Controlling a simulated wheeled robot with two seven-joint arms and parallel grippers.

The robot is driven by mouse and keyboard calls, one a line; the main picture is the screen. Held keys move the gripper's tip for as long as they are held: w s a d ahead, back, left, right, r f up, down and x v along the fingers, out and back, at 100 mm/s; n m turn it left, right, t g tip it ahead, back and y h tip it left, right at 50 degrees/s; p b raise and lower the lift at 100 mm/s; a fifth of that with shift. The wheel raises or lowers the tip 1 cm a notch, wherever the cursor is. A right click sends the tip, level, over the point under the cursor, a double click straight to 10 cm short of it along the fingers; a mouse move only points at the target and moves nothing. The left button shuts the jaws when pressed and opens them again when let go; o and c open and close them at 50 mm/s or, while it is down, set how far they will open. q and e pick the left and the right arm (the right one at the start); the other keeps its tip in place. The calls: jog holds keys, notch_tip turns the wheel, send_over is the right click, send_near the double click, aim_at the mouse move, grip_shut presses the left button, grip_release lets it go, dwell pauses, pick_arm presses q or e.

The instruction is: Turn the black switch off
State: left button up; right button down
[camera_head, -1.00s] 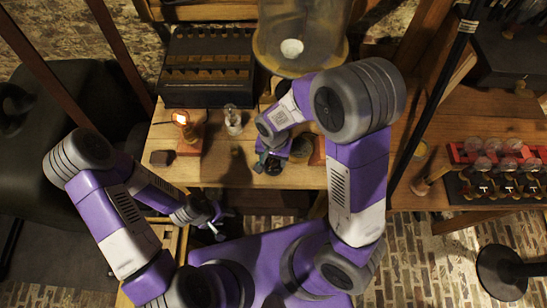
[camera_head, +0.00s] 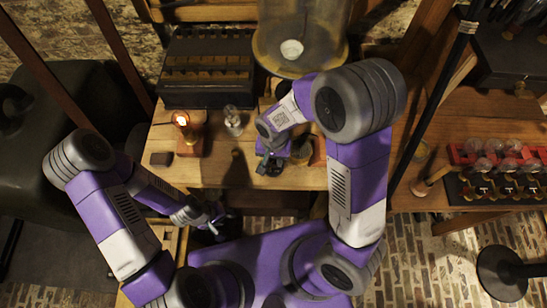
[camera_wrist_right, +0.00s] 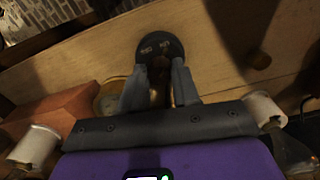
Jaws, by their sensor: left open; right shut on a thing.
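A round black switch base (camera_wrist_right: 161,46) with two pale labels shows in the right wrist view, on the wooden bench. The labels are too blurred to read surely. My right gripper (camera_wrist_right: 160,84) points at it, shut on the switch's dark brownish lever (camera_wrist_right: 160,92) between the fingers. In the head view my right gripper (camera_head: 268,166) is low over the bench's front part, and hides the switch. A glowing bulb (camera_head: 181,120) stands on a wooden base to its left. My left gripper (camera_head: 214,219) is open and empty, in front of the bench edge.
A small clear bulb (camera_head: 232,118) stands beside the glowing one. A dark slotted box (camera_head: 208,70) and a large glass jar (camera_head: 300,35) stand behind. A reddish block (camera_wrist_right: 62,112) is close left of my right gripper.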

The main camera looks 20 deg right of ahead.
jog(key=n, duration=0.8)
jog(key=shift+n, duration=0.3)
jog(key=n, duration=0.4)
jog(key=shift+n, duration=0.3)
jog(key=shift+n+p, duration=0.35)
jog(key=shift+n, duration=1.45)
jog(key=c, duration=0.8)
grip_release()
